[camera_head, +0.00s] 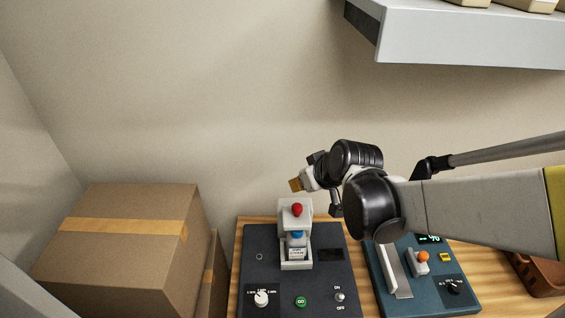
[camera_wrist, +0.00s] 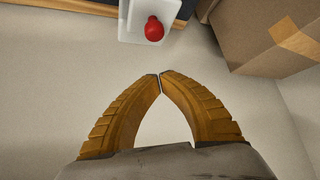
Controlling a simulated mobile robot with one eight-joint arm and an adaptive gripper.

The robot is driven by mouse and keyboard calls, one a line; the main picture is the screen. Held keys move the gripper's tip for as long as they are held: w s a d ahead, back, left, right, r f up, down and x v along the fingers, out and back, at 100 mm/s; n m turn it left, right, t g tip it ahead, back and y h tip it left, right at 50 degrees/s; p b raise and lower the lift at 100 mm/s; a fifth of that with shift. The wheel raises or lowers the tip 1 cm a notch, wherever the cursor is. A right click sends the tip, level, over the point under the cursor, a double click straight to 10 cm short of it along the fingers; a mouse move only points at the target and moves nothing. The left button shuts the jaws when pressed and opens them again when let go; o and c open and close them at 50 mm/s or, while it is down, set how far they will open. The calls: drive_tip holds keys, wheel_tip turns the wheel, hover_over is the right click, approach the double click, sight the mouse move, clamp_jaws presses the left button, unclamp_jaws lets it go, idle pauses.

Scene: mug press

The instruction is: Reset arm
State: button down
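My gripper (camera_head: 296,185) is at the end of my arm, left of the dark wrist joints and in front of the wall. In the head view it appears above the white press (camera_head: 296,212) with the red knob (camera_head: 297,209). In the wrist view my gripper (camera_wrist: 160,77) has its two yellow-brown fingers curved together, tips meeting, with nothing between them. The red knob (camera_wrist: 154,29) shows beyond the fingertips in that view, apart from them. A blue part (camera_head: 297,235) sits inside the press.
The press stands on a dark panel (camera_head: 262,275) with a dial, a green button and a switch. A teal panel (camera_head: 403,300) with an orange-topped lever (camera_head: 422,257) is to the right, partly behind my arm. Cardboard boxes (camera_head: 110,268) stand left. A grey shelf (camera_head: 470,45) overhangs at upper right.

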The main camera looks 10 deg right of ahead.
drive_tip(key=shift+s+r, duration=0.15)
drive_tip(key=s+f+m+h+b, duration=0.1)
drive_tip(key=s+f+b, duration=0.1)
drive_tip(key=s+b, duration=0.3)
drive_tip(key=s+d+f+m+h+b, duration=0.1)
drive_tip(key=s+f+m+b, duration=0.1)
drive_tip(key=s, duration=0.9)
drive_tip(key=f+b, duration=0.1)
drive_tip(key=b, duration=0.1)
drive_tip(key=shift+s+d+g+b, duration=0.3)
drive_tip(key=shift+s+g+b, duration=0.05)
drive_tip(key=shift+g+b, duration=0.05)
idle(1.2)
